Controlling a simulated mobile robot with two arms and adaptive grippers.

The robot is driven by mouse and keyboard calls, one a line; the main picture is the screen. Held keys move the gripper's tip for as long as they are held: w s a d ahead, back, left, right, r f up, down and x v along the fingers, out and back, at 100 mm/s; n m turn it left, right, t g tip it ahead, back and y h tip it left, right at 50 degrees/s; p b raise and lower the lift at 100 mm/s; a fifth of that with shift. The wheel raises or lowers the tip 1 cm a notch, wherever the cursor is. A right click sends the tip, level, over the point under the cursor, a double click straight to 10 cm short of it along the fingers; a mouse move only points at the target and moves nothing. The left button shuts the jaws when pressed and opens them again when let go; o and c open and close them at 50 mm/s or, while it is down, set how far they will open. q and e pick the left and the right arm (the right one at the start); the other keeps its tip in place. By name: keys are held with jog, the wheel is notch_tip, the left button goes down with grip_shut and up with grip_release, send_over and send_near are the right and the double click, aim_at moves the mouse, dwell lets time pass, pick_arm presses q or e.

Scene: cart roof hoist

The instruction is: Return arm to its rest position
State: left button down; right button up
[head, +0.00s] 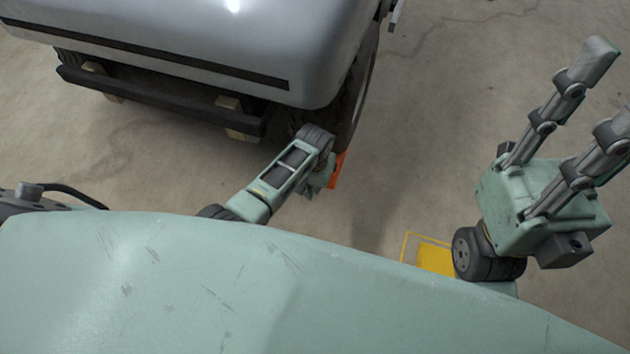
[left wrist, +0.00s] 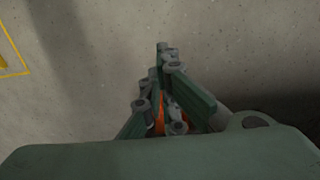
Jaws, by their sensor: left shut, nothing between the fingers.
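My left gripper (head: 322,178) is at the end of the arm in the middle of the head view, mostly hidden by its own links. In the left wrist view its fingers (left wrist: 165,62) are together with nothing held, over bare floor. An orange patch (head: 337,170) shows beside it, and orange (left wrist: 158,116) also shows among the finger links; I cannot tell what it belongs to. My right gripper (head: 612,85) is at the right of the head view, its two long grey fingers apart and empty, one cut by the edge.
A silver-grey vehicle (head: 200,45) with a dark bumper (head: 160,97) and a wheel (head: 350,95) stands at the top left, close behind my left arm. Yellow marking (head: 433,259) lies on the floor. The concrete floor (head: 420,140) between vehicle and right gripper is clear.

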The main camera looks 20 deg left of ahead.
pick_arm(q)
jog(key=shift+r, duration=0.3)
